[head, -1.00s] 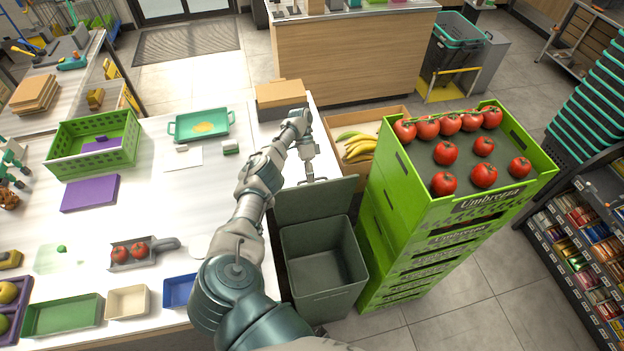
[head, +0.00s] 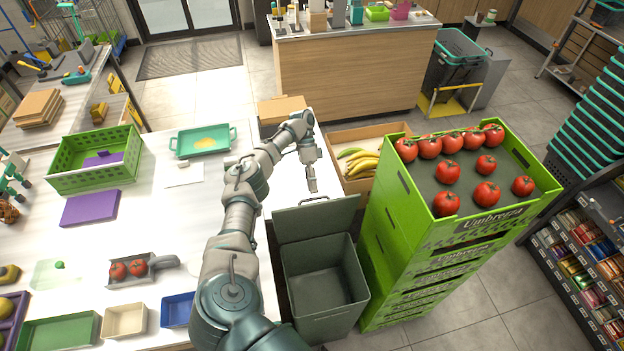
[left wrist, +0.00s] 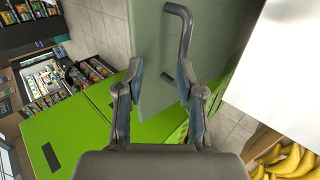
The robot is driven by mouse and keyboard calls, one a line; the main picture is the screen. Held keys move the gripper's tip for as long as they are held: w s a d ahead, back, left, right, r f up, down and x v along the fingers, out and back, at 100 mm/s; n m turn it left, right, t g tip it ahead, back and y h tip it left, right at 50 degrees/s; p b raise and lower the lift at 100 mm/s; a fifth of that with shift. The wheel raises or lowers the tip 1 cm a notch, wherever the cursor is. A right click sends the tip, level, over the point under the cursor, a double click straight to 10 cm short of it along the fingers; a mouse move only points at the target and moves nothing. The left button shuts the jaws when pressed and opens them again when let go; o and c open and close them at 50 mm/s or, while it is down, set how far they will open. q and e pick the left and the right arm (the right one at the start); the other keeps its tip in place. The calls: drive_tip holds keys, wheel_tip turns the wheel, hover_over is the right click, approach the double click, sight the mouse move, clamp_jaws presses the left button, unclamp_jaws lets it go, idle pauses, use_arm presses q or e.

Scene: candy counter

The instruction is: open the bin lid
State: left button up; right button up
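The grey-green bin (head: 355,308) stands beside the right edge of the white table, and its inside shows empty. Its lid (head: 318,221) is raised at the far side of the opening. The lid also shows in the left wrist view (left wrist: 150,50), with a dark bar handle (left wrist: 187,30) on it. My left gripper (head: 313,189) is just beyond the lid's top edge. In the left wrist view its two fingers (left wrist: 157,78) are apart with nothing held between them. The handle runs close to the right finger; I cannot tell whether they touch. My right gripper is out of view.
A tall stack of green crates (head: 400,222) with tomatoes on top stands close to the bin's right. A box of bananas (head: 391,130) is behind the lid. The white table (head: 160,225) holds trays and several items at left. Tiled floor is free at front right.

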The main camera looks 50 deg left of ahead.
use_arm(q)
drive_tip(key=shift+a+r, duration=0.15)
drive_tip(key=shift+r, duration=0.65)
drive_tip(key=shift+a+r, duration=0.15)
drive_tip(key=shift+r, duration=0.6)
drive_tip(key=shift+d, duration=0.1)
